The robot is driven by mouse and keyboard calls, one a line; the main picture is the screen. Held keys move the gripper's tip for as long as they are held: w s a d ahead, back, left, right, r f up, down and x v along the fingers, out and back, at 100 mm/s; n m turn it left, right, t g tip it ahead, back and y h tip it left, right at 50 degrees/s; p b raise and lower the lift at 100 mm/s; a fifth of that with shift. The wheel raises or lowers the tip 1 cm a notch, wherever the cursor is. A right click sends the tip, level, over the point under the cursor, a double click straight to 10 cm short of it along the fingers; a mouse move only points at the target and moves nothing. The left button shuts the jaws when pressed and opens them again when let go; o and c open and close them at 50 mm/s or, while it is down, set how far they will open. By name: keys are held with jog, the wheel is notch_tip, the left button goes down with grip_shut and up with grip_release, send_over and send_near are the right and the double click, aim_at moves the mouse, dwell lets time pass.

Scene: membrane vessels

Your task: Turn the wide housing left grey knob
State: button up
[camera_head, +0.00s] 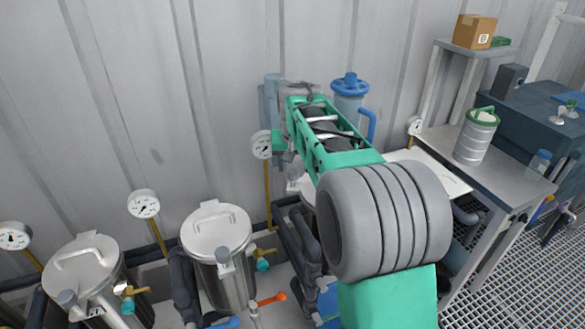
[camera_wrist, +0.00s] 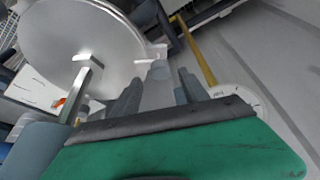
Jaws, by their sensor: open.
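In the wrist view, my gripper (camera_wrist: 158,92) is open, with its two dark grey fingers pointing at a small grey knob (camera_wrist: 157,71) beside a round steel lid (camera_wrist: 85,45). The knob shows between the fingers; I cannot tell whether they touch it. The lid's bar handle (camera_wrist: 82,88) is at the left. In the head view, my green arm reaches to the back wall and hides most of this vessel; a bit of grey fitting (camera_head: 295,172) shows left of the arm. The gripper's fingers are not clear there.
Two steel vessels (camera_head: 218,228) (camera_head: 85,262) with lids stand at the left, with gauges (camera_head: 143,204) behind. A gauge (camera_head: 262,145) is close left of my arm. A blue-topped cylinder (camera_head: 350,90) stands behind it. A metal table (camera_head: 480,178) with a canister (camera_head: 476,135) is at the right.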

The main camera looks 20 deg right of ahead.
aim_at(293, 172)
jog(key=x, duration=0.3)
jog(key=shift+w+f, duration=0.15)
jog(key=shift+f, duration=0.15)
grip_shut()
dwell(0.3)
